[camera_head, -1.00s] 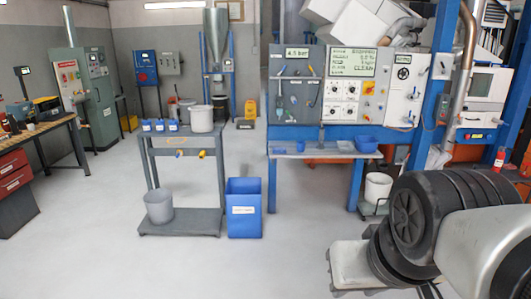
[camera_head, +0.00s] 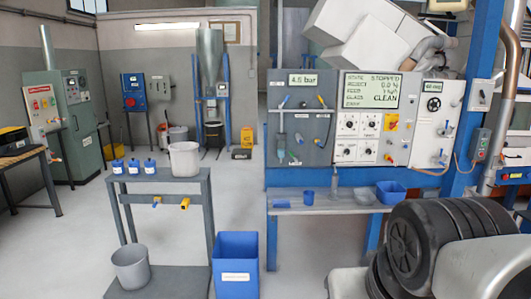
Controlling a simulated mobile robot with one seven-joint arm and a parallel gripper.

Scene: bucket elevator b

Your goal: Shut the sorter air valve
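The sorter's grey air panel (camera_head: 300,125) stands in the middle of the head view, with a lit display (camera_head: 302,80) that seems to read 4.5 bar. Small fittings and levers are on it, among them a yellow-ended one (camera_head: 321,101) and a blue one (camera_head: 281,135). I cannot tell which is the sorter air valve or how its handle is turned. The white control panel (camera_head: 372,122) to its right shows a screen (camera_head: 370,90) reading STOPPED and CLEAN. My gripper is not in view; only links of my arm show at the lower right.
A blue-grey shelf (camera_head: 300,207) juts out below the panels, holding a blue bin (camera_head: 390,192). A grey bench (camera_head: 160,185) with a white bucket (camera_head: 184,159) and a blue floor bin (camera_head: 235,264) stand to the left. The floor (camera_head: 310,260) before the shelf is partly clear.

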